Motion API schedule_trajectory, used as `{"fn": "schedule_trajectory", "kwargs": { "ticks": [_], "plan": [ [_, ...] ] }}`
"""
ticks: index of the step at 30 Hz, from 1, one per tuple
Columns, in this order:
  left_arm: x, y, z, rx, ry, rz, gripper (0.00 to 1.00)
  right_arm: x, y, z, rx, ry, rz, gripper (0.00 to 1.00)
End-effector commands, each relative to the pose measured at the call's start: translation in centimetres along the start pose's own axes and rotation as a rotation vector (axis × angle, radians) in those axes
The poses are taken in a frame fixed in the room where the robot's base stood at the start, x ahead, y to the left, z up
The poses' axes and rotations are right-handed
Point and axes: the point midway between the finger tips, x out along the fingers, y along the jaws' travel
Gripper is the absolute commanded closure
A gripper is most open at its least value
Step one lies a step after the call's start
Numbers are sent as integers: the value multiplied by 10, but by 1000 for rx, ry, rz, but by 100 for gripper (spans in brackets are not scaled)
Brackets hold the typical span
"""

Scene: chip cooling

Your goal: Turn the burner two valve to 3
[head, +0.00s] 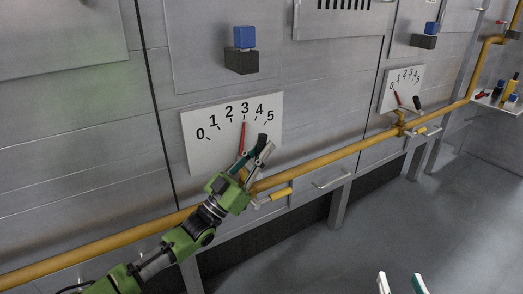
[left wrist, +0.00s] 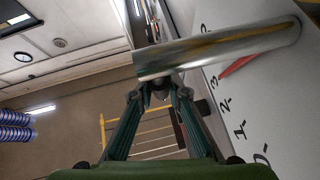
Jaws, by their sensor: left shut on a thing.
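The nearer dial plate (head: 203,153) is white with numbers 0 to 5, and its red needle (head: 243,138) points at 3. A dark lever (head: 262,141) shows beside the needle. My left gripper (head: 257,164) is in front of the lower part of this plate, shut on the valve handle. In the left wrist view a shiny metal bar (left wrist: 220,48) crosses at the fingertips (left wrist: 160,92), beside the numbered plate (left wrist: 262,95). The fingers hide part of the valve. My right gripper (head: 402,284) shows only fingertips at the bottom edge, apart and empty.
A second dial plate (head: 410,75) hangs further right, its red needle (head: 398,98) near 0. A yellow pipe (head: 340,153) runs along the wall below both dials. Blue blocks (head: 244,37) sit on dark brackets above. The floor (head: 440,215) at right is clear.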

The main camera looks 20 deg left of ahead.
Motion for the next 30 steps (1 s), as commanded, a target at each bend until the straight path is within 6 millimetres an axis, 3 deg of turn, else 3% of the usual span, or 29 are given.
{"fn": "schedule_trajectory", "kwargs": {
  "ticks": [2, 3, 5, 17, 22, 30],
  "plan": [
    [-1, 0, 1, 0, -3, 0, 100, 0, 0, 0, 0, 0, 0, 60],
    [-1, 0, 1, 0, -3, 0, 77, 0, 0, 0, 0, 0, 0, 60],
    [-1, 0, 1, 0, -2, 0, 67, 0, 0, 0, 0, -1, 0, 60],
    [-5, 0, 1, 0, -3, 0, 67, 0, 0, 1, 0, -3, 0, 60],
    [-29, 0, 2, -1, -6, -1, 67, 0, 0, 1, 0, -3, 0, 60],
    [-85, 0, 2, 0, -7, -2, 67, 0, 0, 1, 0, -2, 0, 60]
  ]
}}
